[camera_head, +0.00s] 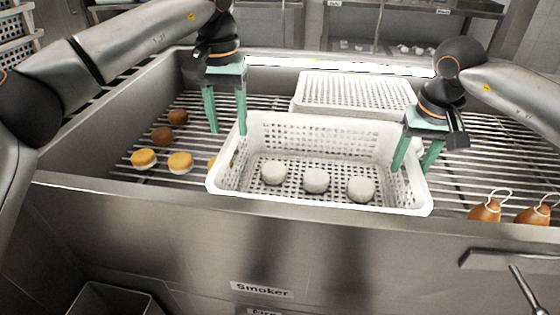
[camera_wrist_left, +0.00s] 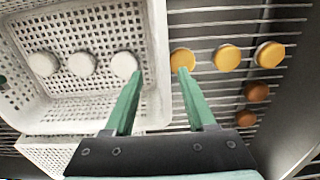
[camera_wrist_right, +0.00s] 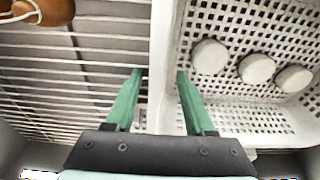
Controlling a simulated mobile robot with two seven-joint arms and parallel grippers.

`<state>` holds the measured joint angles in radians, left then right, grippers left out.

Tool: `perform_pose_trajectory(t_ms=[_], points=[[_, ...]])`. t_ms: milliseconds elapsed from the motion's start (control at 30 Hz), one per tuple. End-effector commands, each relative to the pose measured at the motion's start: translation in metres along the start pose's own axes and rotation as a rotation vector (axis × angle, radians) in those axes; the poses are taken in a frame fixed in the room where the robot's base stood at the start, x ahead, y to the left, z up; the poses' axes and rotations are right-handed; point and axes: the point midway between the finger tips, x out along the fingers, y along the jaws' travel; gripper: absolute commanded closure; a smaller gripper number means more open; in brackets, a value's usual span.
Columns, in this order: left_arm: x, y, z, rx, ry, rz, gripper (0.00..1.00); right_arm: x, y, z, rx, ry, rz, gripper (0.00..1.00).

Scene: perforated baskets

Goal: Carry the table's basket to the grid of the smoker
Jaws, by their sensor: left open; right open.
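A white perforated basket (camera_head: 320,203) sits on the metal grid (camera_head: 130,180) of the smoker, with three pale round cheeses (camera_head: 316,180) in it. My left gripper (camera_head: 228,133) is open at the basket's left wall; in the left wrist view (camera_wrist_left: 155,72) its fingers stand on either side of the rim (camera_wrist_left: 156,50). My right gripper (camera_head: 415,170) is open at the basket's right wall; in the right wrist view (camera_wrist_right: 160,72) its fingers stand on either side of the rim (camera_wrist_right: 162,50). Whether any finger touches the basket cannot be told.
A second white perforated basket (camera_head: 355,90) lies right behind on the grid. Orange-topped and brown rounds (camera_head: 180,162) lie at left. Brown tied pieces (camera_head: 485,211) lie at right. The smoker's front wall (camera_head: 130,215) and a handle (camera_head: 510,260) are in front.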

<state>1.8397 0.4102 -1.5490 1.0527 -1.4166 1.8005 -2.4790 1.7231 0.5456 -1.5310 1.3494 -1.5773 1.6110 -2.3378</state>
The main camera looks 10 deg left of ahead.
Motion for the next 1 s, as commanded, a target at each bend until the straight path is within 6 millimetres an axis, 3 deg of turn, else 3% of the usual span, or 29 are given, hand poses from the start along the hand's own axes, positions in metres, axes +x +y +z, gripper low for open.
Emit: perform_pose_trajectory(t_ms=[200,467,1000], points=[[-0.040,0.002,0.000,0.002,0.002,0.002,0.44,0.000,0.000,0.000,0.001,0.000,0.000,0.46],[-0.055,0.001,0.000,0.003,0.000,0.002,0.44,-0.007,0.000,-0.001,0.001,0.003,0.000,0.46],[-0.054,0.001,0.000,0.002,-0.001,0.001,0.44,-0.107,0.000,-0.001,0.001,0.002,-0.001,0.46]])
